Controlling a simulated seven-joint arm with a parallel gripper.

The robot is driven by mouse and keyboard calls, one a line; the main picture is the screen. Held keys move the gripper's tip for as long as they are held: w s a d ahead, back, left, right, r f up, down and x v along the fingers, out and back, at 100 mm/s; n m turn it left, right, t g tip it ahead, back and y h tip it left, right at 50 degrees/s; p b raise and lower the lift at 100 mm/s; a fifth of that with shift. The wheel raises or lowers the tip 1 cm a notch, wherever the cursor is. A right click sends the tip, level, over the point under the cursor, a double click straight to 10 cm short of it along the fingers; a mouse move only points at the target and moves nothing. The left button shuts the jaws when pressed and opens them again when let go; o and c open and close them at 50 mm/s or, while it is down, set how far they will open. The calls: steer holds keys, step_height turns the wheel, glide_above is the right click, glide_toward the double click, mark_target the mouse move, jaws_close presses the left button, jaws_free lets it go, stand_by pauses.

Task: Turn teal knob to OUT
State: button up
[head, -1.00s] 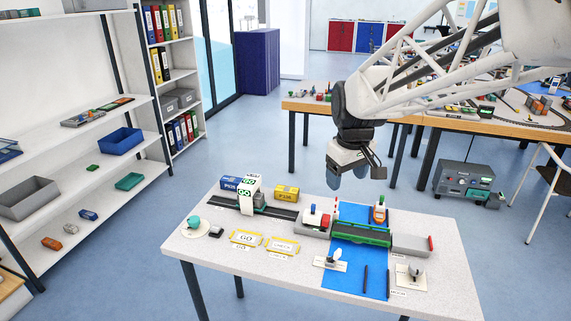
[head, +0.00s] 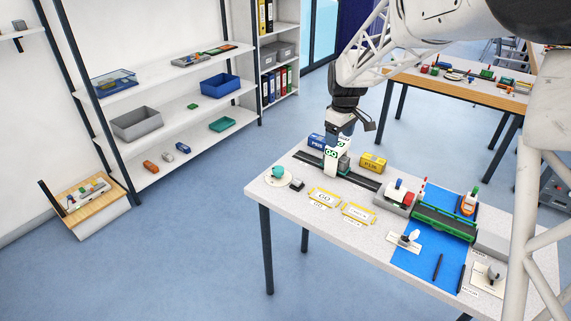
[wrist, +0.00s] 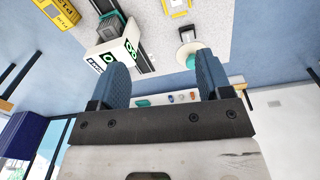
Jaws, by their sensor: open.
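The teal knob (head: 277,171) sits on a round pale base at the left end of the table. It also shows in the wrist view (wrist: 190,60), just beyond the right fingertip, with its white base partly hidden by the finger. I cannot read any OUT mark near it. My gripper (head: 340,125) hangs above the back left of the table, over the white gantry crane, to the right of and behind the knob. In the wrist view my gripper (wrist: 162,72) has its two blue fingers wide apart with nothing between them.
The white gantry crane (head: 331,160) with green GO signs straddles a dark track close below my gripper.

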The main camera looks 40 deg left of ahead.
mark_target(278, 168)
steer(key=s+a+f+n, duration=0.1)
steer(key=a+f, duration=0.3)
steer(key=a, duration=0.3)
steer(key=s+a+f+n, duration=0.1)
steer(key=a+f+n, duration=0.1)
steer(key=a+f, duration=0.2)
steer(key=s+a+f+n, duration=0.1)
steer(key=a+f, duration=0.3)
steer(key=a, duration=0.6)
steer(key=shift+a+f+n, duration=0.2)
steer(key=shift+f+n, duration=0.1)
steer(key=shift+w+f, duration=0.1)
steer(key=shift+f, duration=0.05)
steer(key=shift+f, duration=3.75)
steer(key=shift+c, duration=0.2)
steer(key=c, duration=0.9)
